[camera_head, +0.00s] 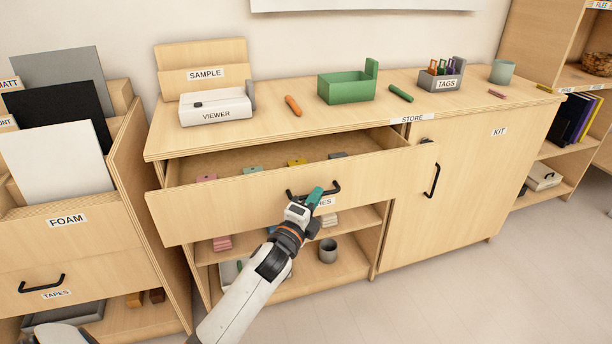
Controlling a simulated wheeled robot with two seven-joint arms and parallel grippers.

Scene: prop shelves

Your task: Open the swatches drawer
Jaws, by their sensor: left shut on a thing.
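The swatches drawer (230,207) is pulled out from the wooden cabinet under the counter. Its front stands well forward, and several small coloured pieces show inside along the back. The black bar handle (333,187) is on the drawer front. My left gripper (314,196) is shut on this handle. The label below the handle is mostly covered by my gripper, with only its last letters showing. My right gripper is not in view.
The counter holds a viewer box (216,107), a green tray (347,87) and a tags box (441,79). The kit door (470,170) is shut at right. A foam rack (66,221) stands at left. Open shelves with a grey cup (328,250) lie below the drawer.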

